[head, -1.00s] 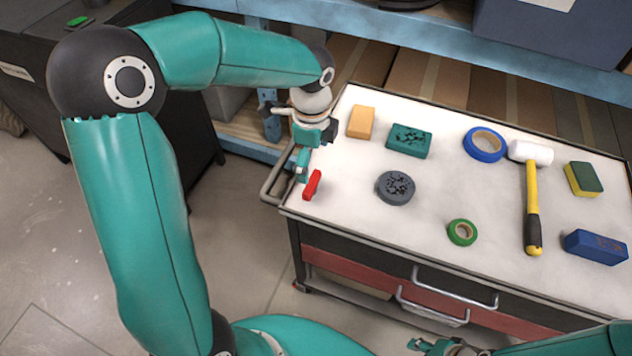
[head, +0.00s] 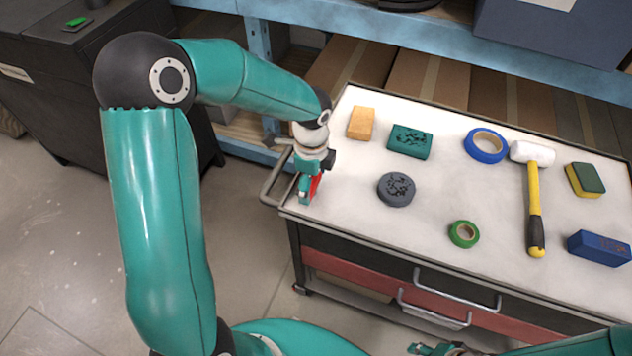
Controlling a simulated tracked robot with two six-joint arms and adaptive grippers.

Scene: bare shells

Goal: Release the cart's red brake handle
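The red brake handle (head: 316,184) is at the left end of the cart's white top (head: 440,210), near the front left corner. Only a strip of red shows; the rest is hidden by my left gripper (head: 305,193). The gripper points down at the handle, its visible finger just left of and over the red. I cannot tell whether it touches the handle or whether its fingers are closed. My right gripper (head: 428,348) is partly in view at the bottom edge, in front of the cart and far from the handle; its opening is unclear.
The cart top holds an orange block (head: 361,123), a green block (head: 410,141), a grey disc (head: 396,189), blue tape (head: 486,146), green tape (head: 464,234), a mallet (head: 534,200), a sponge (head: 585,180) and a blue block (head: 599,248). A grey push bar (head: 272,184) is on the left.

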